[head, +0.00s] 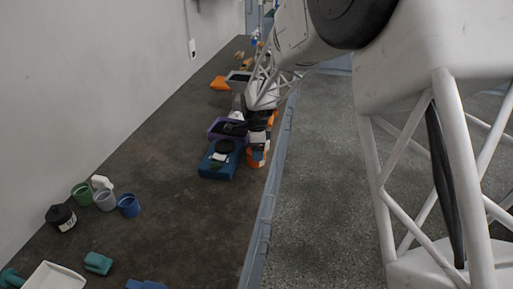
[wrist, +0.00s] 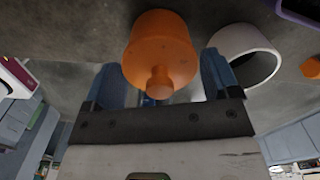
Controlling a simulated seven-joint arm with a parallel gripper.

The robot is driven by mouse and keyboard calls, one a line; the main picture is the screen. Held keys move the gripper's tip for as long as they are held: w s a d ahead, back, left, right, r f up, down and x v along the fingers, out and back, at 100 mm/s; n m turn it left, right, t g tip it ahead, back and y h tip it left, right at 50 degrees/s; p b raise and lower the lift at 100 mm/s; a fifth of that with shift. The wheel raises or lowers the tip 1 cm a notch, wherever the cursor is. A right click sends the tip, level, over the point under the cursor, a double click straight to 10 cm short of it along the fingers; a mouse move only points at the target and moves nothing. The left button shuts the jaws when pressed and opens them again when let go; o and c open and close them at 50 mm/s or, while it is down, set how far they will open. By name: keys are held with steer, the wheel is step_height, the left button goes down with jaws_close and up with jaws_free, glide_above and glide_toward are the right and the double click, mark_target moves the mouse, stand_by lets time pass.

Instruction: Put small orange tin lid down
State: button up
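In the wrist view, an orange lid with a round knob (wrist: 160,50) sits between the two dark blue fingers of my gripper (wrist: 162,85). The knob points towards the wrist camera. The fingers stand wide apart on either side of it, clear of the knob. I cannot tell whether the lid rests on a tin, since what lies behind it is hidden. In the head view, my gripper (head: 258,138) is small and low over the right edge of the bench, with orange patches close by.
A pale open cup (wrist: 245,55) is close beside my right finger. On the dark bench (head: 160,130), a blue box (head: 217,171) and a purple tray (head: 214,134) stand left of my gripper. Green (head: 82,195) and blue (head: 128,206) cups stand nearer. Bare bench lies between.

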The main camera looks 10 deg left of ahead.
steer(key=shift+o, duration=1.4)
step_height(320, 180, up, 13)
steer(key=shift+r, duration=0.1)
stand_by(0.4)
